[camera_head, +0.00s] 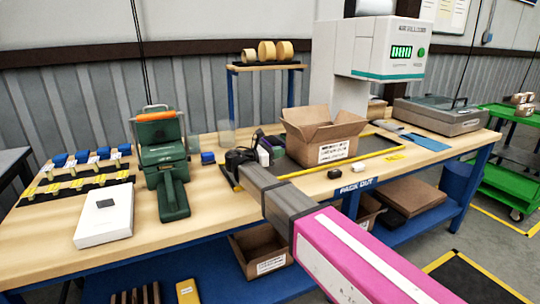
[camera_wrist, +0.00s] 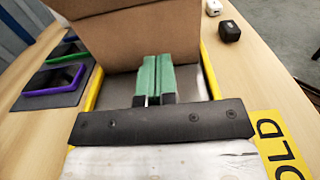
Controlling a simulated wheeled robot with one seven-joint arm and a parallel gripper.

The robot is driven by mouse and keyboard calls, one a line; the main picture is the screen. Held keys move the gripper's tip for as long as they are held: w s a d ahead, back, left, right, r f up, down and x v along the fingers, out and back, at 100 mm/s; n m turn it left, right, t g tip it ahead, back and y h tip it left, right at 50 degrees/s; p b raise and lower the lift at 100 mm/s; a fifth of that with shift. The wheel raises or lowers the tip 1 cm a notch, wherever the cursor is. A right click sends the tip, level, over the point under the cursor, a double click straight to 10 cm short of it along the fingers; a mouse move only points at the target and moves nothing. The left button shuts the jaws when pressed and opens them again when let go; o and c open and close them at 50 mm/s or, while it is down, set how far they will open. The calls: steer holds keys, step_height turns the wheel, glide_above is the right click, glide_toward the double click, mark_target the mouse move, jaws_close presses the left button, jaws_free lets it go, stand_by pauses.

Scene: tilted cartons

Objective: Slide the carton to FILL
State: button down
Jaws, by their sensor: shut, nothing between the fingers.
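The carton (camera_head: 322,136) is an open brown box with its flaps up and a white label on its front. It stands upright on a dark, yellow-edged lane (camera_head: 384,146) on the workbench. In the wrist view its plain wall (camera_wrist: 145,35) fills the top middle. My gripper (camera_wrist: 153,75) has green fingers closed together, with nothing between them. They point at the lower part of this wall from the carton's left side in the head view. I cannot tell whether they touch it. A yellow mark (camera_wrist: 283,145), with "OLD" readable, lies near my gripper. A small yellow mark (camera_head: 395,157) right of the carton is unreadable.
A green press (camera_head: 163,165) and a white box (camera_head: 104,215) stand left on the bench. The air pillow machine (camera_head: 385,47) overhangs behind the carton. A dark small item (camera_wrist: 230,31) and dark tablets (camera_wrist: 55,78) flank the lane. The lane right of the carton looks clear.

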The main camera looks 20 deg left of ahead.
mark_target(301, 147)
steer(key=x, duration=0.7)
steer(key=shift+w+d, duration=0.2)
steer(key=shift+d, duration=0.05)
steer(key=x, duration=3.1)
steer(key=shift+s, duration=0.1)
